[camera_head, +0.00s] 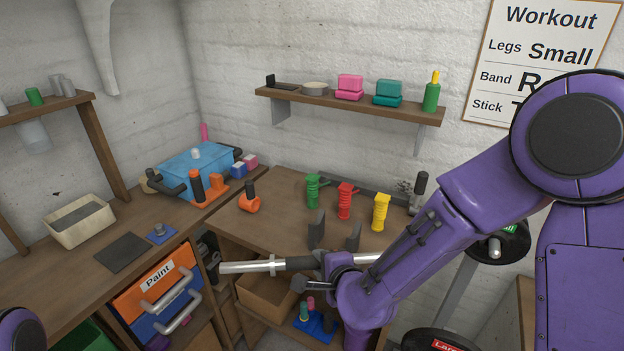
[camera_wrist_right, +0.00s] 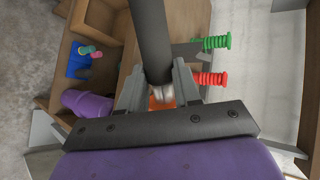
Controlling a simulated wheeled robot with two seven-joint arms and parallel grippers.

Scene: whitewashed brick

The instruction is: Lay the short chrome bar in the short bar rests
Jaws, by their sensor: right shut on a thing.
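The short chrome bar (camera_head: 248,267) has bright ends and a dark middle grip. My right gripper (camera_head: 312,271) is shut on that dark grip and holds the bar roughly level in front of the bench. The bar (camera_wrist_right: 150,40) also runs between the jaws in the right wrist view. The short bar rests appear to be two dark upright brackets, a left one (camera_head: 317,229) and a right one (camera_head: 353,238), near the bench's front edge, behind the bar in the head view. The bar is apart from them. My left gripper is out of view.
Green (camera_head: 313,190), red (camera_head: 345,201) and yellow (camera_head: 380,212) ribbed grips stand behind the rests. An orange-and-black item (camera_head: 249,197) sits to their left on the bench (camera_head: 285,222). An open box (camera_head: 266,294) is below. A weight stand (camera_head: 462,280) is at right.

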